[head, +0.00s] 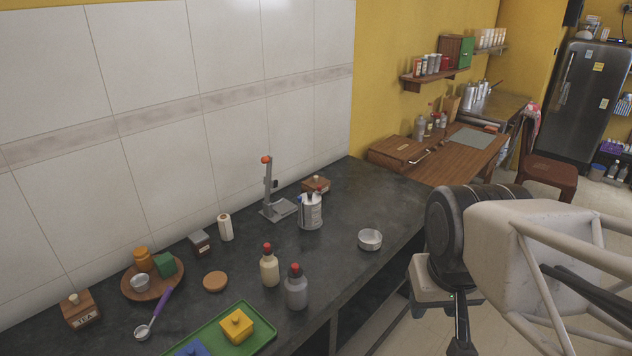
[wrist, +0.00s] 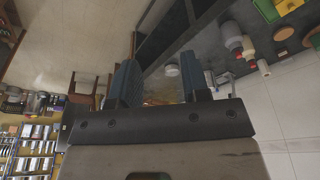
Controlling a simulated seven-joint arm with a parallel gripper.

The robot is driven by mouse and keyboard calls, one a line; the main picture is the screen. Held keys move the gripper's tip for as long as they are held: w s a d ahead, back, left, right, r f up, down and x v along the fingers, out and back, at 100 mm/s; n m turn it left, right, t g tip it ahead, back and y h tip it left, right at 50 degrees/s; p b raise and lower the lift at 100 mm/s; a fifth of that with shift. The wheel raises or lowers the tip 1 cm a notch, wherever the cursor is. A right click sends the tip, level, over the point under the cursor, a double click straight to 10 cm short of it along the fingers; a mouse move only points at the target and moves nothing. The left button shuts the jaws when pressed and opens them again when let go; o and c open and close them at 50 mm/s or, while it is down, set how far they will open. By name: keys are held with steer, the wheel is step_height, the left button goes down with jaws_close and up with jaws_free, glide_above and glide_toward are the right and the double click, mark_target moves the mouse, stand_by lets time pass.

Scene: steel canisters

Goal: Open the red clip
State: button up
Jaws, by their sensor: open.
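A steel canister (head: 311,212) stands upright on the dark counter (head: 345,200), near the wall end. Small fittings show at its top and a blue part on its upper left side, but no red clip can be made out on it. A small round steel dish (head: 370,240) lies on the counter to its right; a pale round thing in the wrist view (wrist: 172,70) looks like the same dish. My gripper (wrist: 158,66) is open, its two dark fingers apart with nothing held. It is well away from the canister, off the counter's front edge.
Two red-capped bottles (head: 269,268) (head: 297,290) and a green tray (head: 258,318) are nearer. The counter around the dish is clear.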

steer(key=shift+w+r, duration=0.1)
steer(key=w+a+r, duration=0.1)
steer(key=w+r, duration=0.2)
steer(key=w, duration=0.6)
steer(key=w+a+r, duration=0.1)
steer(key=w+r, duration=0.1)
steer(key=w, duration=0.7)
steer(key=g, duration=0.3)
glide_above(319, 186)
step_height(319, 186, down, 16)
steer(key=shift+s+d+f, duration=0.1)
steer(key=shift+s+d, duration=0.05)
steer(key=shift+w+f, duration=0.3)
steer(key=shift+w, duration=0.05)
steer(key=shift+f, duration=3.9)
